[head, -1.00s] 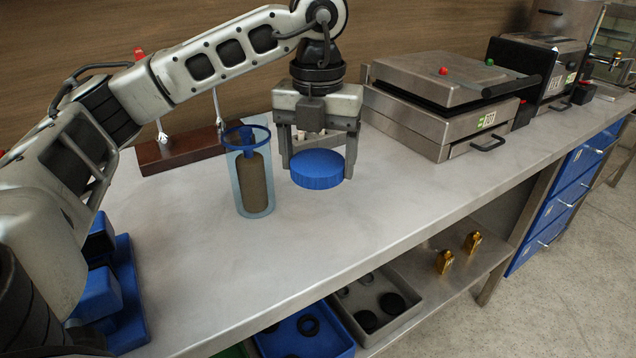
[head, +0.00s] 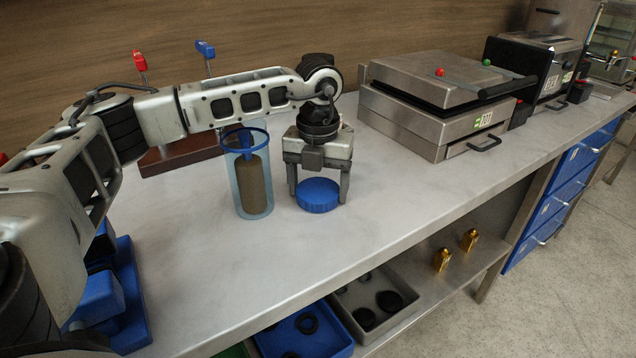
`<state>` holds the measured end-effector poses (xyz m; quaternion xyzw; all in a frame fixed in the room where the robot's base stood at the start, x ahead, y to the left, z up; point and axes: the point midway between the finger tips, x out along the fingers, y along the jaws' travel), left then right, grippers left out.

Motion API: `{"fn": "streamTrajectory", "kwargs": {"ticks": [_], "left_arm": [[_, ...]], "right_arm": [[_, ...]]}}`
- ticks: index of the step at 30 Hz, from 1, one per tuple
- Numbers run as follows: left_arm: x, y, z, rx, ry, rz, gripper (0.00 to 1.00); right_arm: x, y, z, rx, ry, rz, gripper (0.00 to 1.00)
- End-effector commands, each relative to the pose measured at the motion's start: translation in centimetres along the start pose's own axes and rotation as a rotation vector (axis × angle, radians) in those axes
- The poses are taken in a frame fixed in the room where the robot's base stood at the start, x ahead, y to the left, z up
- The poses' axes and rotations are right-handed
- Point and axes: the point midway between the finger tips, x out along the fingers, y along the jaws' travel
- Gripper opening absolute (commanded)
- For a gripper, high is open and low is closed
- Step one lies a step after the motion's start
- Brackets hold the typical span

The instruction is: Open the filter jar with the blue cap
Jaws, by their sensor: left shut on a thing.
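The filter jar (head: 236,190) stands upright and uncapped on the steel counter. It is clear blue with a blue rim, and a brown filter cylinder (head: 255,185) shows inside. The blue cap (head: 318,197) is off the jar, to its right, low at the counter top. My left gripper (head: 318,194) points down over the cap with a finger at each side, shut on it. Whether the cap touches the counter is hard to tell. My right gripper is not in view.
A steel press with a black handle (head: 435,100) stands to the right at the back. A wooden stand with red and blue taps (head: 180,155) is behind the jar. Blue parts (head: 125,290) lie at the left front. The counter front (head: 330,255) is clear.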

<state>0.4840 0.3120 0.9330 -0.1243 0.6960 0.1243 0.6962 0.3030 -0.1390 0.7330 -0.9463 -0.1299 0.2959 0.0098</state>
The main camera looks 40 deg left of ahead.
Motion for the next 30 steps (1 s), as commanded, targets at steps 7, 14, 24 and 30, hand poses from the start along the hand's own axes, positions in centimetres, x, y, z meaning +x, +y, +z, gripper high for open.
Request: {"fn": "streamTrajectory", "kwargs": {"ticks": [7, 14, 24, 30], "left_arm": [[0.3, 0.0, 0.0, 0.000, 0.000, 0.000, 0.89], [0.3, 0.0, 0.0, 0.000, 0.000, 0.000, 0.97], [-2.9, -0.1, 0.1, 0.000, -0.005, -0.003, 0.97], [-7.4, -0.1, 0.1, -0.001, -0.004, -0.002, 0.97]], "right_arm": [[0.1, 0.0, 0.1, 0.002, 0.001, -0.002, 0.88], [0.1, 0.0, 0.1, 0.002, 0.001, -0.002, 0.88], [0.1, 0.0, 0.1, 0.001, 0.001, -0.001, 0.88], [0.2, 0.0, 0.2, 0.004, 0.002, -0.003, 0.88]]}}
